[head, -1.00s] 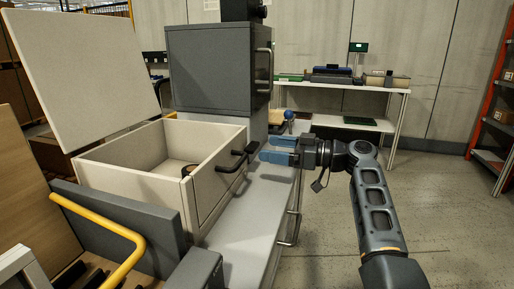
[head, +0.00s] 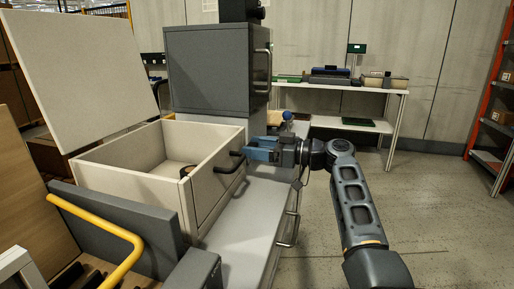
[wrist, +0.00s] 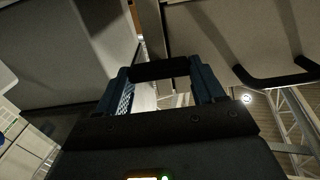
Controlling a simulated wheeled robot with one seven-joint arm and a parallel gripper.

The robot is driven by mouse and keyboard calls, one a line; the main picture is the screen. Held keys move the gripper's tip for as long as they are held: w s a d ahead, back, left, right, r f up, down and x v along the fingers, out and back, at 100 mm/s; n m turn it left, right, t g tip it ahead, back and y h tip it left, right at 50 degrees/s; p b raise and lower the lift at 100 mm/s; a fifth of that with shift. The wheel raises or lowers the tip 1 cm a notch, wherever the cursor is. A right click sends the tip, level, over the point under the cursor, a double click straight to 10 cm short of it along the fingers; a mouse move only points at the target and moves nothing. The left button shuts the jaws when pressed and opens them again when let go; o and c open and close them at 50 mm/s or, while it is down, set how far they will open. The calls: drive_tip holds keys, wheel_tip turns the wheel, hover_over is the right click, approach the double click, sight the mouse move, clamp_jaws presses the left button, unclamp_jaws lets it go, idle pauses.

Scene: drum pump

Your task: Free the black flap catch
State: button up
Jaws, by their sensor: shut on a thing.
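The black flap catch (wrist: 160,69) shows in the wrist view as a dark bar spanning between my two blue fingers. My gripper (wrist: 160,84) is shut on it; its fingers also show in the head view (head: 255,151) at the right front corner of the beige box (head: 117,173). There the fingers hide most or all of the catch. The front flap (head: 212,187) of the box stands upright and carries a black bar handle (head: 231,164), just left of my fingers. The handle also shows at the right of the wrist view (wrist: 277,79).
The box lid (head: 80,80) stands raised at the left. A dark cabinet (head: 208,72) with a handle stands behind the box. A yellow rail (head: 120,268) is in the left foreground. The grey worktop (head: 245,230) before the flap is clear.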

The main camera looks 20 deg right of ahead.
drive_tip(key=c, duration=0.4)
drive_tip(key=shift+c, duration=0.2)
drive_tip(key=shift+m, duration=0.3)
drive_tip(key=m, duration=0.3)
drive_tip(key=m+p, duration=0.2)
drive_tip(key=m, duration=0.2)
drive_tip(key=m+p, duration=0.2)
drive_tip(key=m, duration=0.3)
drive_tip(key=shift+w+d+m+p, duration=0.15)
drive_tip(key=shift+w+m+p, duration=0.05)
drive_tip(key=shift+m+p, duration=0.15)
drive_tip(key=m+p, duration=0.1)
drive_tip(key=m, duration=0.1)
drive_tip(key=m+p, duration=0.1)
drive_tip(key=m, duration=0.1)
drive_tip(key=shift+f+m+p, duration=0.2)
drive_tip(key=shift+m+p, duration=0.05)
drive_tip(key=shift+p, duration=0.05)
